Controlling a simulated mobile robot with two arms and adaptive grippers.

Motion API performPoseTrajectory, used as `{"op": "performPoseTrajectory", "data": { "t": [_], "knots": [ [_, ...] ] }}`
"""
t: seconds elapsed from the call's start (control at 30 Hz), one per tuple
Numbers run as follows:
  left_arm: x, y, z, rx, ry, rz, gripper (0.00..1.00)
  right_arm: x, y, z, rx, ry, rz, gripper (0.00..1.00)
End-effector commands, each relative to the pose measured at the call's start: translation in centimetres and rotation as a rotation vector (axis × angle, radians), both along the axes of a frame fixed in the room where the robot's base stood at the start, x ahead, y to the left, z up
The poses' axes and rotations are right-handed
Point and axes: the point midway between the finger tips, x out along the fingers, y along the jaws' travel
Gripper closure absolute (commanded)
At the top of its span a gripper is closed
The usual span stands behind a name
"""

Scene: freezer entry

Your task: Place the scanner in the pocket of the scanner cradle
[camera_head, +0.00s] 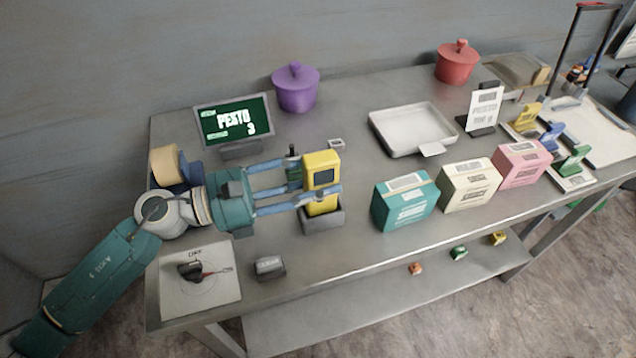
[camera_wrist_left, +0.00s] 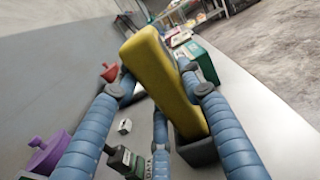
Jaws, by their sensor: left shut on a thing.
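The yellow scanner (camera_head: 320,172) stands upright with a dark screen facing the head camera. My left gripper (camera_head: 318,193) is shut on it, with blue fingers on either side. The scanner (camera_wrist_left: 165,80) fills the middle of the left wrist view, tilted in that picture, with the fingers around it. The dark grey scanner cradle (camera_head: 322,219) sits on the table directly beneath it. The scanner's lower end appears in or just at the cradle's pocket; its depth is hidden. The cradle (camera_wrist_left: 198,151) also shows below the scanner in the left wrist view. My right gripper is not in view.
A teal box (camera_head: 404,203), cream box (camera_head: 469,186) and pink box (camera_head: 520,164) stand right of the cradle. A screen (camera_head: 234,122) and purple pot (camera_head: 295,88) stand behind. A dial plate (camera_head: 200,280) and small grey block (camera_head: 269,268) lie at front left. A white tray (camera_head: 412,128) is further back.

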Motion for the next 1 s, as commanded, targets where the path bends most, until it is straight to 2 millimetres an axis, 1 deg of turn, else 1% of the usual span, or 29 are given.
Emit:
{"op": "performPoseTrajectory", "data": {
  "t": [0.03,0.13,0.2,0.43,0.57,0.6,0.63,0.9,1.0],
  "knots": [
    [0.1,0.0,-0.8,-0.004,0.005,0.002,0.95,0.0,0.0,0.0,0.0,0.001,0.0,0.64],
    [0.0,0.0,-1.9,-0.003,0.002,0.001,0.95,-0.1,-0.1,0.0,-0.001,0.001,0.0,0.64],
    [0.0,0.0,-2.2,-0.002,0.0,0.001,0.95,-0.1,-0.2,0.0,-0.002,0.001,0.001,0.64],
    [0.0,0.0,-2.2,-0.002,-0.002,0.0,0.95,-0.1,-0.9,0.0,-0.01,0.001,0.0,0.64],
    [0.0,0.0,-2.6,-0.002,-0.002,0.0,0.95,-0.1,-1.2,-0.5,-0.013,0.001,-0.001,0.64],
    [0.0,0.0,-2.7,0.0,0.0,0.0,0.6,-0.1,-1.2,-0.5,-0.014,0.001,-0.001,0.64],
    [0.0,0.0,-2.6,0.0,0.0,0.0,0.54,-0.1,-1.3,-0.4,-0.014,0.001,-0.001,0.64],
    [0.0,0.0,-2.5,0.0,0.0,0.0,0.54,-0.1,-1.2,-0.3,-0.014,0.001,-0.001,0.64],
    [0.0,0.0,-2.1,0.0,0.0,0.0,0.54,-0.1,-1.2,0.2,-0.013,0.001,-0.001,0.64]
  ]
}}
